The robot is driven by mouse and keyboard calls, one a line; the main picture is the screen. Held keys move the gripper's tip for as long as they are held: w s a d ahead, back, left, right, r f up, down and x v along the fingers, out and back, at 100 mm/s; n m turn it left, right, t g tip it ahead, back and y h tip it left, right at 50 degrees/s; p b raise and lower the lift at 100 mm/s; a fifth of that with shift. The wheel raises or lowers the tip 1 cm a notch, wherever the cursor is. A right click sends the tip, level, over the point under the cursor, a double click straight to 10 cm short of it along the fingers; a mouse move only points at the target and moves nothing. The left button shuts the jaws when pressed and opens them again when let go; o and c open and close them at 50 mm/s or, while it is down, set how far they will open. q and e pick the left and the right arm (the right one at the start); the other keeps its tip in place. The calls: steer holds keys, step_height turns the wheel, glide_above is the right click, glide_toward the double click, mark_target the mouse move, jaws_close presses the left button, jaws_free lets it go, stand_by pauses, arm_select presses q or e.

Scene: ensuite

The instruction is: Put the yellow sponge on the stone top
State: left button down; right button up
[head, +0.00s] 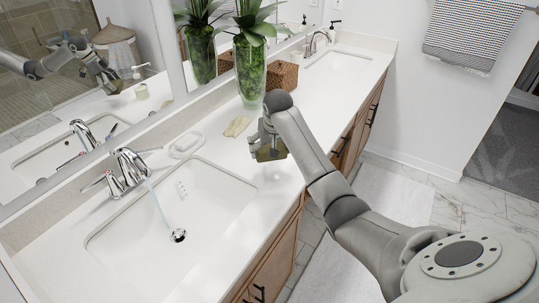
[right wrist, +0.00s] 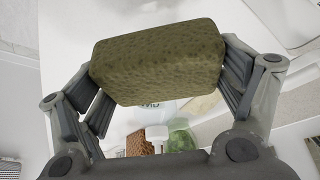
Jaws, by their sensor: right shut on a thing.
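The yellow sponge (right wrist: 158,62), an olive-yellow speckled block, is between the fingers of my right gripper (head: 268,148). In the right wrist view the fingers press on its two ends. In the head view the sponge (head: 270,155) shows only in small part under the gripper. The gripper is over the white stone top (head: 322,98), near its front edge and between the two sinks. The sponge appears held above the top; the exact gap is hard to tell. My left gripper is not in view.
A flat beige item (head: 237,126) lies left of the gripper, near a soap dish (head: 187,144). A glass vase with a plant (head: 250,72) and a wicker basket (head: 283,76) stand behind. The near sink (head: 165,225) is open at lower left. Counter right of the gripper is clear.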

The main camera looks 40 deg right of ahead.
mark_target(269, 165)
steer(key=w+f, duration=0.1)
steer(key=w+d+f, duration=0.1)
steer(key=w+f, duration=0.1)
steer(key=f, duration=0.1)
steer(key=shift+d, duration=0.3)
step_height(269, 165, down, 2)
steer(key=shift+f+p, duration=0.15)
steer(key=shift+p, duration=0.55)
steer(key=shift+f, duration=0.45)
steer(key=shift+f, duration=0.1)
steer(key=o, duration=0.7)
